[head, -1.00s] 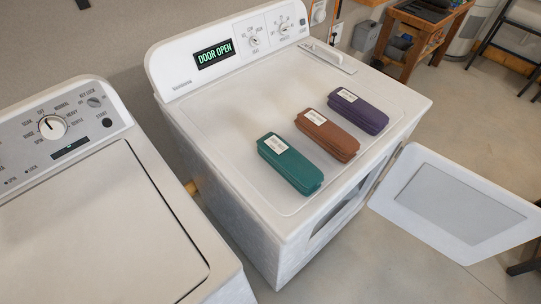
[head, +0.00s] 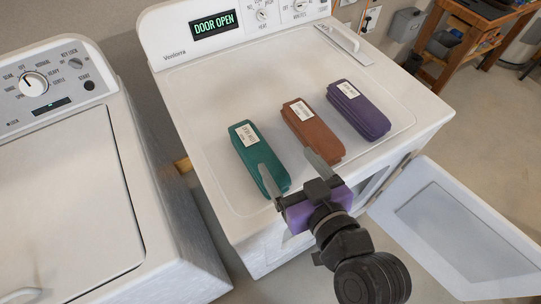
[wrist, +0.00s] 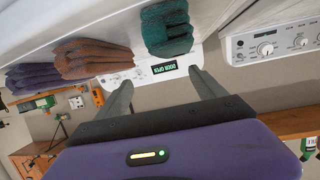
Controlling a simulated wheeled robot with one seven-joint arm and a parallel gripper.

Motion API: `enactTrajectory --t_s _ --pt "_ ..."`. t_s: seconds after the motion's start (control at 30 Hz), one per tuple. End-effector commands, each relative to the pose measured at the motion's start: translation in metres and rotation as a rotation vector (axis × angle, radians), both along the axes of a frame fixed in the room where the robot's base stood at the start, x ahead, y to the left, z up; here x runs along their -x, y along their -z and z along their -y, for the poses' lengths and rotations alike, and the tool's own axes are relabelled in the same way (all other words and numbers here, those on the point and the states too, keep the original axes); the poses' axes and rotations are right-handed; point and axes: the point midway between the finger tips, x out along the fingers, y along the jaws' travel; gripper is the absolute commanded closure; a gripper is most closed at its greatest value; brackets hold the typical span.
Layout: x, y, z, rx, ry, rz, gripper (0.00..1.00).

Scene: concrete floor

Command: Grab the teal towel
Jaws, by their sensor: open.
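The teal towel (head: 254,150) is folded into a long block with a white label and lies on the dryer top, leftmost of three towels. It also shows in the wrist view (wrist: 167,28), at the top, beyond the fingers. My gripper (head: 289,172) is open and empty at the dryer's front edge. In the head view its left finger overlaps the near end of the teal towel, and its right finger overlaps the near end of the brown towel (head: 310,122). I cannot tell whether either finger touches. In the wrist view (wrist: 158,86) the fingers point toward the dryer's control panel.
The purple towel (head: 357,110) lies right of the brown one. The white dryer (head: 205,105) has its door (head: 455,225) open at lower right. A washer (head: 65,200) stands to the left across a narrow gap. The dryer top behind the towels is clear.

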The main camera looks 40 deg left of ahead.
Motion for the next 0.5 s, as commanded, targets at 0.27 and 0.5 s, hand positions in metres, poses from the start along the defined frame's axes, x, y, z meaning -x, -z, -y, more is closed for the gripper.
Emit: enactTrajectory --t_s 0.27,0.5 --pt "0.021 0.024 -0.011 0.095 -0.125 -0.023 0.2" --pt "0.013 0.034 -0.032 0.098 -0.127 -0.023 0.2"
